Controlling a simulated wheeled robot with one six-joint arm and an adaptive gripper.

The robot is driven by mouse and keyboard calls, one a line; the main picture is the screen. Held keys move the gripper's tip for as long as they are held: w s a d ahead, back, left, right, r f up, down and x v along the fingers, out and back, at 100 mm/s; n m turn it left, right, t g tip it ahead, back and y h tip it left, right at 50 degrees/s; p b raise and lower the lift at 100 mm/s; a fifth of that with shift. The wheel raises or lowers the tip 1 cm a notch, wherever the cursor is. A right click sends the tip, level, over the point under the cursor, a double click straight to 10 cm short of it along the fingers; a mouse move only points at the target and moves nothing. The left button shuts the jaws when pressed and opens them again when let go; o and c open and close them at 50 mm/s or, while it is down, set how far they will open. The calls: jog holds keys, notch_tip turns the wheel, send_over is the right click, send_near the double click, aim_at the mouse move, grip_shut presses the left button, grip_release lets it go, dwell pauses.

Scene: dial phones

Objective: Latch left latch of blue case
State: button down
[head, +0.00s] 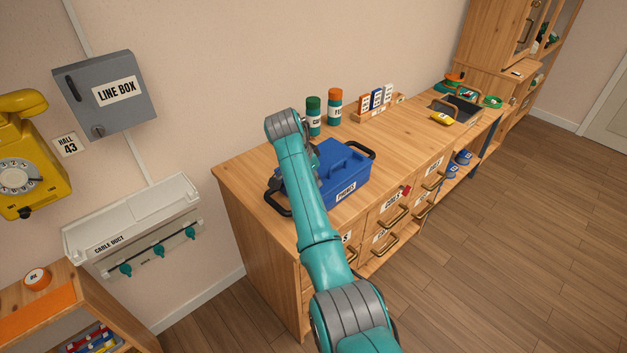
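The blue case (346,178) stands on the wooden counter with its label facing the front. My teal arm reaches up from the bottom and crosses in front of the case's left part. The left latch is not visible; the arm covers that part of the case. The lid looks down, but I cannot tell whether it is latched.
Green-capped (313,121) and orange-capped (334,108) canisters stand behind the case, beside a wooden card rack (372,112). Drawers with handles (394,214) line the counter front. A grey line box (105,93), yellow phone (30,165) and cable duct (130,225) hang at left. The right floor is clear.

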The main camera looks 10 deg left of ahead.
jog(key=c, duration=1.2)
grip_release()
jog(key=shift+r, duration=0.1)
jog(key=v, duration=1.1)
jog(key=shift+s+a+r, duration=0.2)
jog(key=shift+r, duration=0.1)
